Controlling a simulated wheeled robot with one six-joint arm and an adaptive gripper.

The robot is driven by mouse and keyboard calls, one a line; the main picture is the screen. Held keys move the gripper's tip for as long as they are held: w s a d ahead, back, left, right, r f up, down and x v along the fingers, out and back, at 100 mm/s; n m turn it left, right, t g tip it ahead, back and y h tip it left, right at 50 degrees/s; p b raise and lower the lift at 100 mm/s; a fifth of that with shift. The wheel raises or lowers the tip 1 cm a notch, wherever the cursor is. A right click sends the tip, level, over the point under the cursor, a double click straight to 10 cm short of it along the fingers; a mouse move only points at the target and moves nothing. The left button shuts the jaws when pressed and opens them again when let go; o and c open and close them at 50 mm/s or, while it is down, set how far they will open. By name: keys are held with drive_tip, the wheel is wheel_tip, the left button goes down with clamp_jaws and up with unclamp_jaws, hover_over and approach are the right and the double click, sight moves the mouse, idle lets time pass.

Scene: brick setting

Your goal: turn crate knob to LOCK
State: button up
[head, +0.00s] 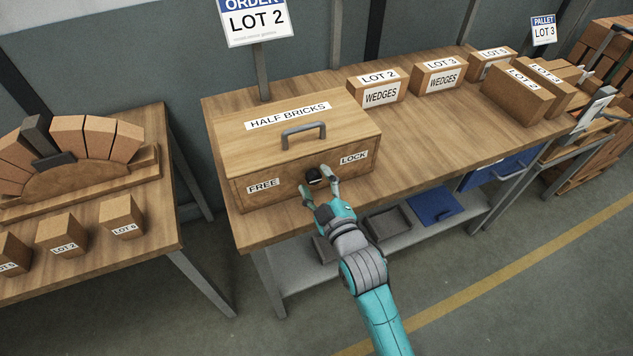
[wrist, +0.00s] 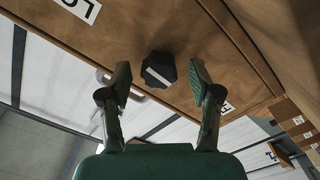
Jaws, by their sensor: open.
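The wooden HALF BRICKS crate (head: 340,125) sits on the workbench with its lid shut and a grey handle on top. Its front has a FREE label (head: 263,186) on the left and a LOCK label (head: 353,158) on the right. A dark knob (head: 314,176) is on the front between the labels. In the wrist view the knob (wrist: 158,70) has a pale stripe running at a slant; I cannot tell which label it marks. My gripper (head: 318,186) is open at the crate front, one finger on each side of the knob, with gaps showing in the wrist view.
The workbench (head: 420,150) carries several boxes, including LOT 2 WEDGES (head: 378,88) and LOT 3 WEDGES (head: 437,75). A left table (head: 150,235) holds a brick arch and several LOT blocks. Grey trays and a blue one (head: 436,205) lie on the lower shelf.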

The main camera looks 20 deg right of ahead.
drive_tip(key=c, duration=1.1)
drive_tip(key=shift+c, duration=0.2)
drive_tip(key=shift+m, duration=0.4)
drive_tip(key=m, duration=0.7)
drive_tip(key=shift+m, duration=0.3)
drive_tip(key=m, duration=0.4)
drive_tip(key=shift+f, duration=0.1)
drive_tip(key=shift+m, duration=2)
